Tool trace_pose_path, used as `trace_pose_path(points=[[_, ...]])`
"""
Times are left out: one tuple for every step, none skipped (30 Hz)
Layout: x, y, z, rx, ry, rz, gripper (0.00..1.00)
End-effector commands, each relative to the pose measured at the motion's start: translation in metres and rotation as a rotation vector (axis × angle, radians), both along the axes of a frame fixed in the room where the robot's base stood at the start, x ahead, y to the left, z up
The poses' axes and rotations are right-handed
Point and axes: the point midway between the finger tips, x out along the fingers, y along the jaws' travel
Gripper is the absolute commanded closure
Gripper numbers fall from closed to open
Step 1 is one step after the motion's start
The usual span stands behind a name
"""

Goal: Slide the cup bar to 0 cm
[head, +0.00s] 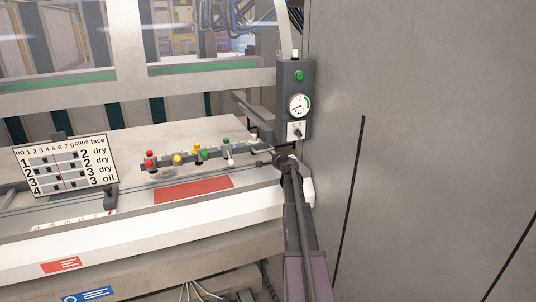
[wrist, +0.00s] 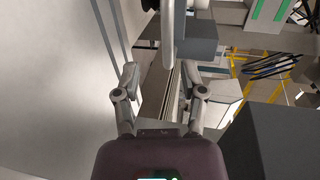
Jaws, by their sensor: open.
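A dark bar (head: 215,149) with red, yellow and green topped fittings lies across the light machine table; it looks like the cup bar. A dark upright slider block (head: 110,200) stands at the table's front edge, beside a faint number scale (head: 60,222). The scale's figures are too small to read. My gripper (head: 284,160) is near the right end of the bar, below the gauge box; its fingers are hard to make out there. In the wrist view my gripper (wrist: 160,80) is open, with nothing between its fingertips. A pale rounded post (wrist: 172,25) stands beyond them.
A grey box (head: 295,75) with a green button, gauge and switch stands above my gripper. A large grey panel (head: 430,130) fills the right side. A white number card (head: 65,168) stands at left. A red plate (head: 193,190) lies in front of the bar.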

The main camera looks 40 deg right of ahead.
Motion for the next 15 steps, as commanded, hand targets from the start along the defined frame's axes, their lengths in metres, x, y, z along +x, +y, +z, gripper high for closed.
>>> trace_pose_path(points=[[-0.01, 0.003, 0.004, 0.0, 0.0, -0.001, 0.46], [-0.014, 0.004, 0.004, 0.0, 0.0, -0.001, 0.46], [-0.019, 0.006, 0.006, 0.0, 0.0, -0.001, 0.46], [-0.023, 0.007, 0.006, 0.0, 0.0, -0.001, 0.46], [-0.027, 0.008, 0.007, 0.0, 0.0, -0.001, 0.46], [-0.032, 0.009, 0.009, 0.001, 0.0, -0.001, 0.46], [-0.036, 0.01, 0.009, 0.001, 0.0, -0.001, 0.46], [-0.041, 0.011, 0.01, 0.001, 0.0, -0.001, 0.46], [-0.046, 0.012, 0.012, 0.001, 0.0, -0.001, 0.46], [-0.05, 0.013, 0.012, 0.001, 0.0, -0.001, 0.46], [-0.054, 0.014, 0.013, 0.001, 0.0, -0.001, 0.46], [-0.059, 0.015, 0.014, 0.0, 0.0, -0.001, 0.46], [-0.063, 0.016, 0.015, 0.0, 0.0, -0.001, 0.46], [-0.067, 0.017, 0.016, 0.0, 0.0, -0.001, 0.46], [-0.073, 0.019, 0.017, 0.0, 0.0, -0.001, 0.46]])
